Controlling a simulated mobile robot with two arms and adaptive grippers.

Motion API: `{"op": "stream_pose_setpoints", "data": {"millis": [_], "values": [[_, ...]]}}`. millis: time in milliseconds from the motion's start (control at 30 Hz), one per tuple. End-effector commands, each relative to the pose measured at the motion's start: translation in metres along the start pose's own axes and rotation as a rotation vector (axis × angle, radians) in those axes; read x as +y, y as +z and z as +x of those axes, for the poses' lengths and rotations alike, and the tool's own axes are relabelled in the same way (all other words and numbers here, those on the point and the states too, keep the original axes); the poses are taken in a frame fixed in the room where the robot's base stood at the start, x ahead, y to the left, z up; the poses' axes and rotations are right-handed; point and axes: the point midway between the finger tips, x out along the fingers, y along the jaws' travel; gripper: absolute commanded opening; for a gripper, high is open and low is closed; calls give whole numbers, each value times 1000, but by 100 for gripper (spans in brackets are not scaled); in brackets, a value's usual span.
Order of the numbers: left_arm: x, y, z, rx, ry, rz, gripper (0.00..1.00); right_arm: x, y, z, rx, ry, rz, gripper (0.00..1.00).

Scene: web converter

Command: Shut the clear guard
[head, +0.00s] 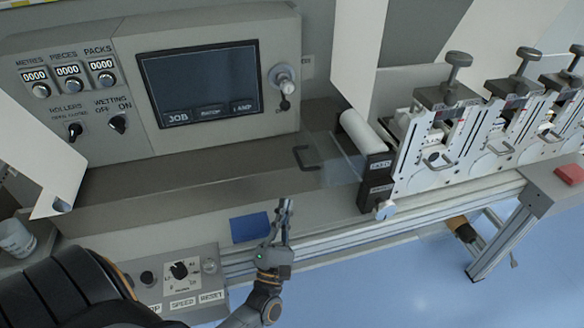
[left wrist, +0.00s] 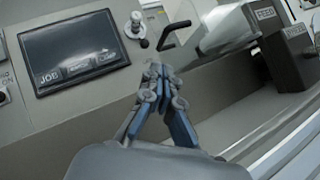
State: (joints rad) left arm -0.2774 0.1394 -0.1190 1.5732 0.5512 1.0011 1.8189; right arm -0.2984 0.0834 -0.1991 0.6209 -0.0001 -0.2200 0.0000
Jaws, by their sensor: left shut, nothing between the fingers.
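The clear guard (head: 340,168) is a see-through panel with a dark bar handle (head: 304,158) at its left edge. It reaches left from beside the white roller (head: 364,132), its handle over the grey bed. Its exact tilt is hard to tell. In the left wrist view, the handle (left wrist: 174,34) shows beyond my fingertips, up and slightly right. My left gripper (head: 285,203) is shut and empty, pointing up in the head view, below the handle and apart from it. Its closed fingers also show in the left wrist view (left wrist: 158,74). My right gripper is not in view.
The control panel with a screen (head: 200,84) stands behind the bed. Several clamp units (head: 450,135) line the right. A blue pad (head: 249,227) lies left of my gripper, and a button box (head: 182,278) sits at the front left. A dark block (head: 377,180) stands beside the guard.

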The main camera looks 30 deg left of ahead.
Motion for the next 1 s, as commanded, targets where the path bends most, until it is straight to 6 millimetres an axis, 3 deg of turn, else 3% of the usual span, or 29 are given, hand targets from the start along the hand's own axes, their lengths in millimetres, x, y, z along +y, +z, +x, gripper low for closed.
{"op": "stream_pose_setpoints", "data": {"millis": [33,200,400,1000], "values": [[3,3,15,-2,3,0,0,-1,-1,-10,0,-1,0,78],[2,3,49,-2,2,0,0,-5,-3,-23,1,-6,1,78],[1,1,75,-1,0,1,0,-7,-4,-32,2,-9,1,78],[0,1,84,-1,-5,5,0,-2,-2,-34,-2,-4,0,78]]}}
